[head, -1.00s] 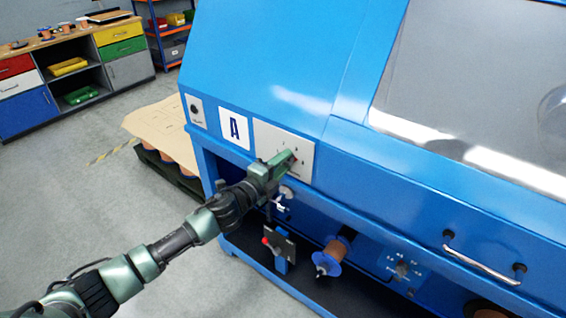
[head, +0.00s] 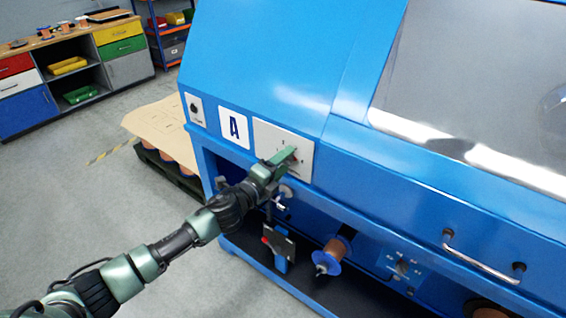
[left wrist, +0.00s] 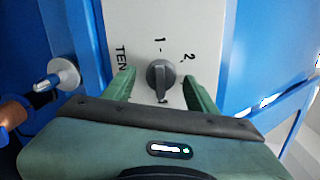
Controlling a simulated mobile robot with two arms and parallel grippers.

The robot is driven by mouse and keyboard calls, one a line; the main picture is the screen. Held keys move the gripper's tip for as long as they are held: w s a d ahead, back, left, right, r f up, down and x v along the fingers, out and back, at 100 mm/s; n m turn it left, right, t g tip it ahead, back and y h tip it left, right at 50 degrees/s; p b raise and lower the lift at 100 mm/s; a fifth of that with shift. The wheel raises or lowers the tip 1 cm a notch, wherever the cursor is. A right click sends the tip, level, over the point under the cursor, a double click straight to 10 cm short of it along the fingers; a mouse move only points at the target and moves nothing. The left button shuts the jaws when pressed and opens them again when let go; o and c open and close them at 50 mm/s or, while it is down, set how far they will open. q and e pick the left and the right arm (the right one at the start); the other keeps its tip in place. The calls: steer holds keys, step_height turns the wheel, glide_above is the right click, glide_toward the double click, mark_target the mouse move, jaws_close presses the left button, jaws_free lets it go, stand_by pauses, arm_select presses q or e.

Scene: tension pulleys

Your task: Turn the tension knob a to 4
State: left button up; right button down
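The tension knob (left wrist: 160,75) is a small grey dial on a pale plate with printed numbers, of which 1 and 2 are readable in the left wrist view. Part of the word TENSION shows beside it. My left gripper (left wrist: 159,77) is open, one green finger on each side of the knob, with visible gaps. In the head view my left gripper (head: 287,157) is in front of the plate and hides most of the knob. My right gripper is out of view.
The blue machine (head: 270,60) fills the middle and right. Below the plate are a copper spool (head: 334,249), a lever with a red tip (head: 266,240) and a second dial (head: 401,268). A metal handle (head: 482,265) juts out at right.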

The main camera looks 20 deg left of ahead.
arm_select(q)
steer(key=b+v, duration=0.1)
steer(key=v, duration=0.6)
steer(key=shift+s, duration=0.4)
steer(key=shift+a, duration=0.1)
